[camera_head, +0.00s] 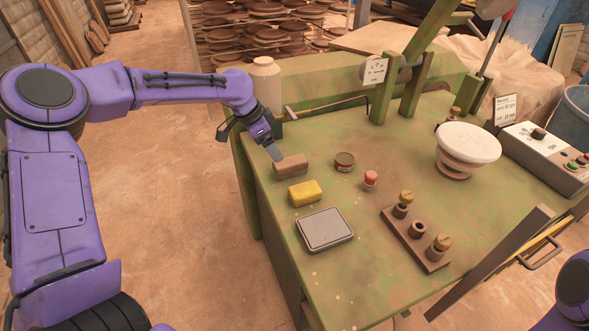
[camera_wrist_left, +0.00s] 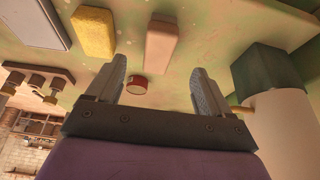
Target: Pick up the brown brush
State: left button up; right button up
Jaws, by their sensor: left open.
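The brown brush (camera_head: 291,166), a plain brown block with rounded edges, lies on the green table near its left edge. It also shows in the left wrist view (camera_wrist_left: 162,45), ahead of the fingers. My left gripper (camera_head: 275,152) is just above and left of the brush's far end. In the left wrist view its two fingers (camera_wrist_left: 156,78) stand apart with nothing held between them, and the brush appears beyond the fingertips. No contact with the brush can be made out. My right gripper is not in view.
A yellow sponge (camera_head: 305,193) lies close beside the brush. A small tin (camera_head: 345,161), a red-capped item (camera_head: 370,180), a grey flat scale (camera_head: 325,230) and a wooden block with fittings (camera_head: 416,240) are nearby. A pale bottle-like cylinder (camera_head: 266,84) stands behind the gripper.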

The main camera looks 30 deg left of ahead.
aim_at(288, 161)
pick_arm(q)
jog(key=x, duration=0.5)
jog(key=shift+w+d+f, duration=0.15)
jog(key=shift+w+d, duration=0.05)
jog(key=shift+w, duration=0.3)
jog(key=shift+w+d+f+p, duration=0.15)
jog(key=shift+d+f+p, duration=0.1)
jog(key=shift+f+p, duration=0.05)
jog(key=x, duration=0.5)
jog(key=shift+w+d+r+p, duration=0.15)
jog(key=shift+d+r+p, duration=0.1)
jog(key=shift+p, duration=0.1)
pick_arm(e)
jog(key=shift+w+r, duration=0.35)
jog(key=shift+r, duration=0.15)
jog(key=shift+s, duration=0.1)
pick_arm(q)
jog(key=shift+f, duration=0.2)
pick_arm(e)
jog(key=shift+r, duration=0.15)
pick_arm(q)
jog(key=c, duration=1.1)
